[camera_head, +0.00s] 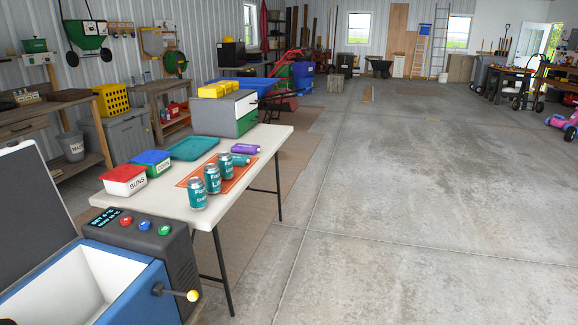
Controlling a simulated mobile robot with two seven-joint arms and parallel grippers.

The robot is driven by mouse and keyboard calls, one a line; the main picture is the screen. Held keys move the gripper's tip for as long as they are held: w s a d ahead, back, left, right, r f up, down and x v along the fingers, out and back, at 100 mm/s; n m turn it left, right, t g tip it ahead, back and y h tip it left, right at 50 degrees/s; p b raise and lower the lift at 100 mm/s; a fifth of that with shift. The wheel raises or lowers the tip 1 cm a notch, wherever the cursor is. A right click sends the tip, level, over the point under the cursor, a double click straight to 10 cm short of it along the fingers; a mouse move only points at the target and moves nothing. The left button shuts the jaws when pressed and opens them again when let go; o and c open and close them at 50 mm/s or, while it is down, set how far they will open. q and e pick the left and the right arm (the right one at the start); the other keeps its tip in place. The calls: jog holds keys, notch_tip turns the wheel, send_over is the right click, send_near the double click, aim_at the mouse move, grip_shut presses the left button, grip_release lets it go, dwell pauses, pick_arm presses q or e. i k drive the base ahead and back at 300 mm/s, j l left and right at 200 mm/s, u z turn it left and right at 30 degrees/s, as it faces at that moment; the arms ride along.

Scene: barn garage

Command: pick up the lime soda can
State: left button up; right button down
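Three teal cans stand upright in a row on the white folding table: the near can (197,194), the middle can (212,179) and the far can (225,166). Their white lettering is too small to read surely. Another teal can (240,160) appears to lie on its side just behind them. A purple can (245,148) lies on its side farther back. I cannot tell which, if any, is the lime soda. An orange mat (197,178) lies under or beside the cans. Neither gripper is in view.
The white table (177,205) also holds a red BUNS box (123,179), a blue-and-green box (151,163), a teal tray (194,148) and a grey-green box (222,117). An open blue cooler (145,300) stands at near left.

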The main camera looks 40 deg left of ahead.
aim_at(211, 171)
jog(key=i+u, duration=0.3)
jog(key=i, duration=0.2)
jog(key=i+u, duration=0.35)
jog(key=i, duration=0.15)
jog(key=i+u, duration=0.35)
jog(key=i+l+u, duration=0.3)
jog(key=i, duration=0.3)
jog(key=i+l+u, duration=0.1)
jog(key=i+u, duration=0.3)
jog(key=i+l+u, duration=0.15)
jog(key=u, duration=0.2)
jog(key=i+l+u, duration=0.25)
jog(key=u, duration=0.15)
jog(key=i+l+u, duration=0.2)
jog(key=l+u, duration=0.2)
jog(key=i+l+u, duration=0.15)
jog(key=l+u, duration=0.2)
jog(key=i+l, duration=0.05)
jog(key=l, duration=0.05)
